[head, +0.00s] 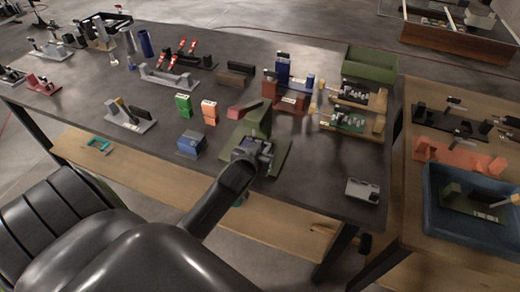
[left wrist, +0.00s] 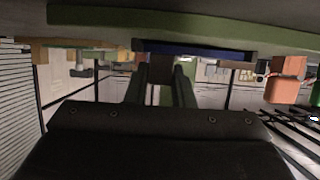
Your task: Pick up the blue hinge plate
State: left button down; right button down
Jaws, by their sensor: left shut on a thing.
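My left gripper (head: 256,148) is low over the green fixture (head: 281,160), in front of its upright. In the left wrist view its two fingers (left wrist: 160,88) are closed on a narrow, dark piece. A blue block (head: 192,143) stands on the table left of the gripper. A blue upright (head: 283,68) stands on a red fixture behind it. My right gripper is not in view.
A green block (head: 184,105) and an orange block (head: 209,112) stand left of the gripper. A green bin (head: 370,65) and wooden trays are at the back right. A blue tray (head: 436,205) is on the right-hand table. The front right tabletop is mostly clear around a small grey device (head: 362,190).

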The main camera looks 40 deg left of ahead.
pick_arm(q)
jog(key=shift+r, duration=0.45)
jog(key=shift+s+d+r+b, duration=0.1)
jog(key=shift+s+r+b, duration=0.1)
jog(key=shift+r, duration=0.35)
jog(key=shift+s+r+b, duration=0.1)
jog(key=shift+s+r, duration=0.1)
jog(key=shift+r, duration=0.35)
jog(key=s+d+b, duration=0.3)
jog(key=s+d, duration=0.1)
jog(key=s, duration=1.2)
jog(key=shift+s, duration=0.35)
jog(key=shift+s, duration=0.1)
